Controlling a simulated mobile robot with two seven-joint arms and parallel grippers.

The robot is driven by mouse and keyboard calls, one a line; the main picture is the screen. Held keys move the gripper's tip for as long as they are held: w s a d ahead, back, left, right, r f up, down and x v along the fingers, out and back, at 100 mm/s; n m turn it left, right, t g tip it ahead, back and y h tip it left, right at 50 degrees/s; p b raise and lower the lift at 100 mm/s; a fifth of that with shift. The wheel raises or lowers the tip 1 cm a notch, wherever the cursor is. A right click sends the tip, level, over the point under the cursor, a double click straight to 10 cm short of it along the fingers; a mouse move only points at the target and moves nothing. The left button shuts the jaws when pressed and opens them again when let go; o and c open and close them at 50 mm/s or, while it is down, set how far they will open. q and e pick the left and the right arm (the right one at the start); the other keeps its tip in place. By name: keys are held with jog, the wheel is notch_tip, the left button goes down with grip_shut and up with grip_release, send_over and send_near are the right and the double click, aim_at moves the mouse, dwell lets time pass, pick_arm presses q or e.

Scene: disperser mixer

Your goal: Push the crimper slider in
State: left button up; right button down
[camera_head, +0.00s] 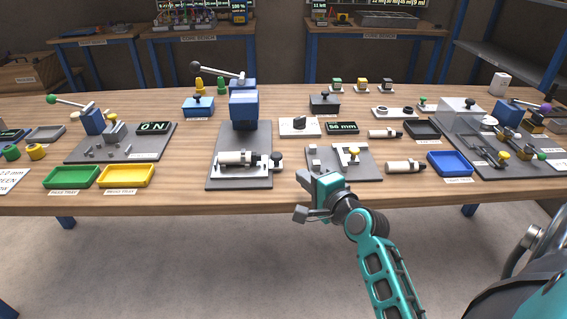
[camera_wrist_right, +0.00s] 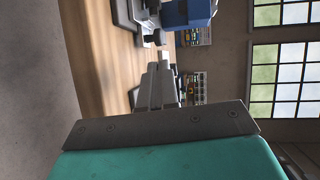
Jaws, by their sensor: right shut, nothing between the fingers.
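The crimper is a blue press head (camera_head: 244,110) with a long black-knobbed lever, on a grey base plate (camera_head: 240,145). At the plate's front, the slider (camera_head: 228,171) is a pale carriage carrying a white-and-black cylinder (camera_head: 236,157), with a black knob (camera_head: 276,160) at its right end. The slider sits in front of the press head, not under it. My right gripper (camera_head: 304,177) is shut and empty, at the table's front edge, right of the slider and apart from it. The right wrist view shows its closed fingers (camera_wrist_right: 158,70) and the blue press (camera_wrist_right: 188,12) beyond. My left gripper is out of view.
A grey fixture plate (camera_head: 330,168) with a yellow knob lies just beyond my right gripper. Green (camera_head: 71,177) and yellow (camera_head: 129,176) trays stand left of the crimper. A blue tray (camera_head: 449,163) and loose cylinders lie to the right. Wood is bare between the yellow tray and crimper.

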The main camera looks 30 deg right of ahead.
aim_at(280, 158)
jog(key=w, duration=0.2)
jog(key=w+f, duration=0.1)
jog(key=w, duration=0.4)
jog(key=shift+w+d+f+b, duration=0.2)
jog(key=shift+w+d+b, duration=0.1)
jog(key=shift+w, duration=0.1)
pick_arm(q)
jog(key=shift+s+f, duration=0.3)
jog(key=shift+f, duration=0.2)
pick_arm(e)
jog(key=shift+w+f, duration=0.15)
jog(key=shift+w, duration=0.55)
jog(key=shift+d, duration=0.1)
